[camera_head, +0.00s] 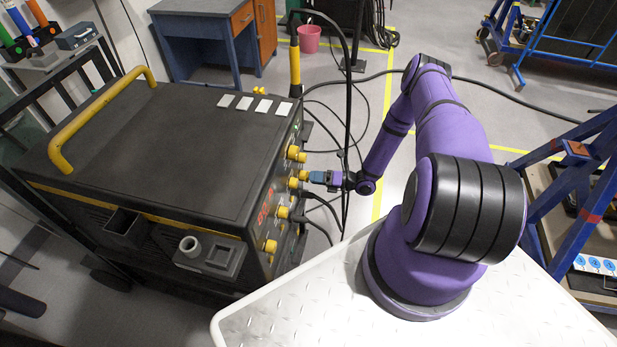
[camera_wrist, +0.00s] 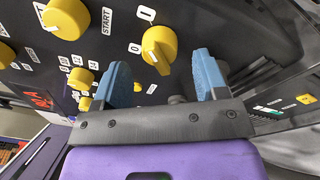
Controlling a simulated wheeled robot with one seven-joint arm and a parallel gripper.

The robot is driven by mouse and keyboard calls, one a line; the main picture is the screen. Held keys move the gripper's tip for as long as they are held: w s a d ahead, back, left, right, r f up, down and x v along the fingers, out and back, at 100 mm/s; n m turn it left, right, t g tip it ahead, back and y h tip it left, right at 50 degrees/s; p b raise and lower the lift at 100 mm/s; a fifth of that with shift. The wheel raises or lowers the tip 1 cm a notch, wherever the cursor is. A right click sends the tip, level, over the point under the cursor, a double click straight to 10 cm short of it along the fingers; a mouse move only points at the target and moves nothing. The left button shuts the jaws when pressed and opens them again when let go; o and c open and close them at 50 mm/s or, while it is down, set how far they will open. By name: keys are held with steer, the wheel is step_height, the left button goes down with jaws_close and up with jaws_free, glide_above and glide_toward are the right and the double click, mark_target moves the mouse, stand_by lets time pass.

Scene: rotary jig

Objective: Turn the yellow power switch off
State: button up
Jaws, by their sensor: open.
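A black welding machine (camera_head: 150,140) has several yellow knobs on its front panel. In the wrist view, one yellow rotary switch (camera_wrist: 159,46) with a white pointer mark appears between my fingertips, with "0" labels beside it. Another yellow knob (camera_wrist: 66,18) is to its left, near a "START" label. I cannot tell for certain which knob is the power switch. My gripper (camera_wrist: 161,72) is open, its blue fingers on either side of the switch in the picture; contact is not visible. In the head view, my gripper (camera_head: 318,177) is close to the panel, by the yellow knobs.
More yellow knobs (camera_wrist: 82,79) and a red display (camera_wrist: 38,100) are left of my gripper. Black cables (camera_head: 325,205) hang just below it in the head view. A yellow handle (camera_head: 65,150) tops the machine. A blue frame rack (camera_head: 570,190) stands at right.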

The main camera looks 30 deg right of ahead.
steer(key=shift+x, duration=1.3)
steer(key=shift+c, duration=0.2)
steer(key=c, duration=0.9)
